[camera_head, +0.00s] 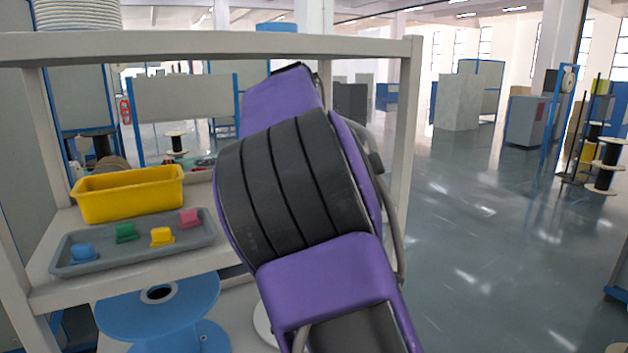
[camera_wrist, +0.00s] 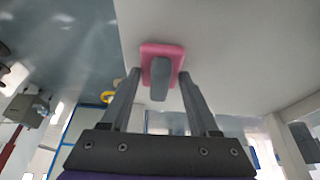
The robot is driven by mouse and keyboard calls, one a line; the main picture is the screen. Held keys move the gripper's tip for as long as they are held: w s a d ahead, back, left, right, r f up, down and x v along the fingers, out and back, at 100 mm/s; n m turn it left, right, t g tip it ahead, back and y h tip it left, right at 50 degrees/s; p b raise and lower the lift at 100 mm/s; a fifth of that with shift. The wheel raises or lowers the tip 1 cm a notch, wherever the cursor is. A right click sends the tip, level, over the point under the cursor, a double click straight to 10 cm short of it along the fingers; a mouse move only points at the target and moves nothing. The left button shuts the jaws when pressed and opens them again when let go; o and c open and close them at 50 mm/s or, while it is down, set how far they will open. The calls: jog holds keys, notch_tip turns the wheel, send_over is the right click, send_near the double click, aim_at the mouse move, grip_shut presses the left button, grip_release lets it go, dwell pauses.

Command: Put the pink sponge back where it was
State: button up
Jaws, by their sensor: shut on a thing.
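In the wrist view a flat pink sponge (camera_wrist: 150,50) sits between the tips of my gripper (camera_wrist: 159,75), with a grey block (camera_wrist: 158,82) in front of its middle. My gripper is shut on the pink sponge, near a pale flat surface. In the head view my purple and black arm hides the gripper and the held sponge. A grey tray (camera_head: 75,262) on the shelf at the left carries a blue piece (camera_head: 83,252), a green piece (camera_head: 125,232), a yellow piece (camera_head: 161,236) and another pink piece (camera_head: 189,217).
A yellow bin (camera_head: 128,196) stands behind the tray on the pale shelf (camera_head: 50,295). Shelf posts (camera_head: 408,150) and an upper board (camera_head: 200,45) frame the space around my arm. A blue spool (camera_head: 160,315) is below the shelf. Open floor lies to the right.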

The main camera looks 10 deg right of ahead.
jog(key=w, duration=0.2)
jog(key=w+a+p, duration=0.1)
jog(key=w, duration=0.1)
jog(key=shift+a+r, duration=0.1)
jog(key=shift+w+a+p, duration=0.2)
jog(key=shift+w+p, duration=0.15)
jog(key=shift+p, duration=0.15)
jog(key=shift+f, duration=0.2)
jog(key=shift+f, duration=0.15)
jog(key=o, duration=1.2)
